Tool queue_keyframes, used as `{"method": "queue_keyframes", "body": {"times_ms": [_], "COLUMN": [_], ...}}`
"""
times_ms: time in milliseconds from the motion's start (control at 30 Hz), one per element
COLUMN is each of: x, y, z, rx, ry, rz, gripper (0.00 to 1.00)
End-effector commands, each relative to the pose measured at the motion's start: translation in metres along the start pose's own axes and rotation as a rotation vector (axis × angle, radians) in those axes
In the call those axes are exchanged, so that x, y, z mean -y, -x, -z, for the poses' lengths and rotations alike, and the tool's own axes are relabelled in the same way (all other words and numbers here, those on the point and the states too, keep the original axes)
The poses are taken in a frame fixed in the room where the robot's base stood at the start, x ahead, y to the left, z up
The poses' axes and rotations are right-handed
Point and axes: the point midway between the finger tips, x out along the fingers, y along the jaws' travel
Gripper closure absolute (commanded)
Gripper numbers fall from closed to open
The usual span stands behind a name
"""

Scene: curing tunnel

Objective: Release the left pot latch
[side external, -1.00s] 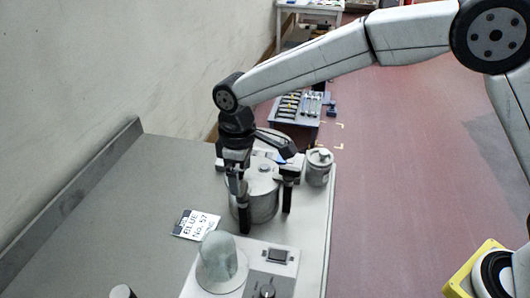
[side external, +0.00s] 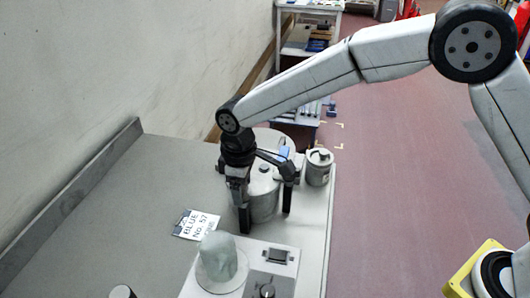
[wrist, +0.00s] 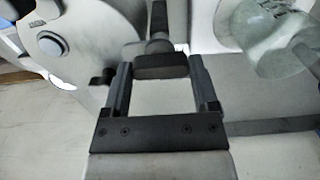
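The grey metal pot (side external: 264,205) stands on the pale bench, with a dark post at its left front (side external: 244,219) and another at its right (side external: 287,203). In the side view my gripper (side external: 239,192) points down at the pot's left side and partly hides it. In the wrist view the fingers (wrist: 160,80) are well apart, on either side of a dark block (wrist: 160,67) on a dark stem, which seems to be the left latch. The block nearly fills the gap. I cannot tell whether the fingers clamp it. The rounded pot (wrist: 95,45) is at the left.
A glass dome (side external: 217,262) stands on a white unit in front of the pot; it also shows in the wrist view (wrist: 268,38). A printed card (side external: 196,225) lies left. The bench further left is clear.

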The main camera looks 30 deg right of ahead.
Motion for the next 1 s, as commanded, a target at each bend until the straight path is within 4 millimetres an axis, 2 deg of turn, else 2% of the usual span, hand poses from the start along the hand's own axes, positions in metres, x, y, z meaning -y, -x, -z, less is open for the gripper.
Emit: {"method": "queue_keyframes", "body": {"times_ms": [467,667,1000], "x": [-0.0001,-0.0001,-0.0002], "y": [0.0004,0.0004,0.0005], "z": [0.0002,0.0002,0.0002], "rx": [0.000,0.000,0.000], "ry": [-0.083,-0.205,-0.508], "rz": [0.000,0.000,0.000], "gripper": [0.82,0.82,0.82]}}
